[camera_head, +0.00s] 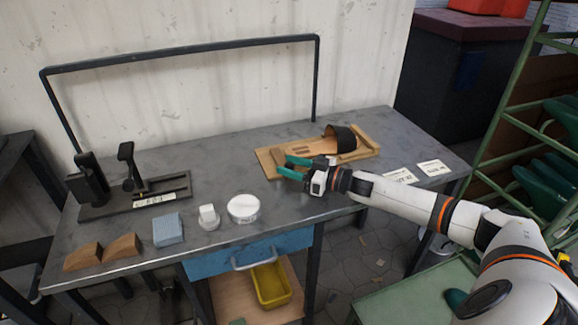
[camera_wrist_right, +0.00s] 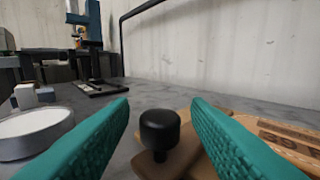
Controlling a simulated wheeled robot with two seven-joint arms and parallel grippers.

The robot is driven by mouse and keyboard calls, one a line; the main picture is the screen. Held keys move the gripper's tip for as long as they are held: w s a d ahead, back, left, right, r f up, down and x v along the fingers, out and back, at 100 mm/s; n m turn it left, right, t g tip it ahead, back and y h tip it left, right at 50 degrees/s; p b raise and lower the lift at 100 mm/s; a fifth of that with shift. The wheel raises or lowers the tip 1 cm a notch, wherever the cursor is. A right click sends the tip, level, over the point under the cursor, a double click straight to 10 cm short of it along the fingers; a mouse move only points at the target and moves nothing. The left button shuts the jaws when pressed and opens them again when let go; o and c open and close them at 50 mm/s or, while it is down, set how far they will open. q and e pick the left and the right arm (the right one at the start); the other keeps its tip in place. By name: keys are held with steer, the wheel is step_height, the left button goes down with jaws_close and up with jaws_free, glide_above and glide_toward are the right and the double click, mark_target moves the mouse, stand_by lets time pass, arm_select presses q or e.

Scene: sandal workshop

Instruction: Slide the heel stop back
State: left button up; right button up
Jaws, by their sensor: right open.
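A tan sandal (camera_head: 318,146) with a dark strap (camera_head: 341,137) lies on a wooden jig board (camera_head: 264,161) at the right of the workbench. In the right wrist view, a black round knob (camera_wrist_right: 159,128) stands upright on a wooden piece (camera_wrist_right: 172,166), which I take to be the heel stop. The sandal's printed sole (camera_wrist_right: 280,135) is just right of it. My right gripper (camera_head: 287,166) is at the jig's left end, teal fingers open on either side of the knob, with visible gaps. In the head view the gripper hides the knob. My left gripper is not in view.
Paper labels (camera_head: 432,167) lie at the right.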

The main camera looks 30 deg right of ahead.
steer(key=shift+w+a, duration=0.2)
steer(key=shift+w, duration=0.15)
jaws_close()
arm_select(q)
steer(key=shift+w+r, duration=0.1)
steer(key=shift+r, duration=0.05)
arm_select(e)
steer(key=shift+a, duration=0.1)
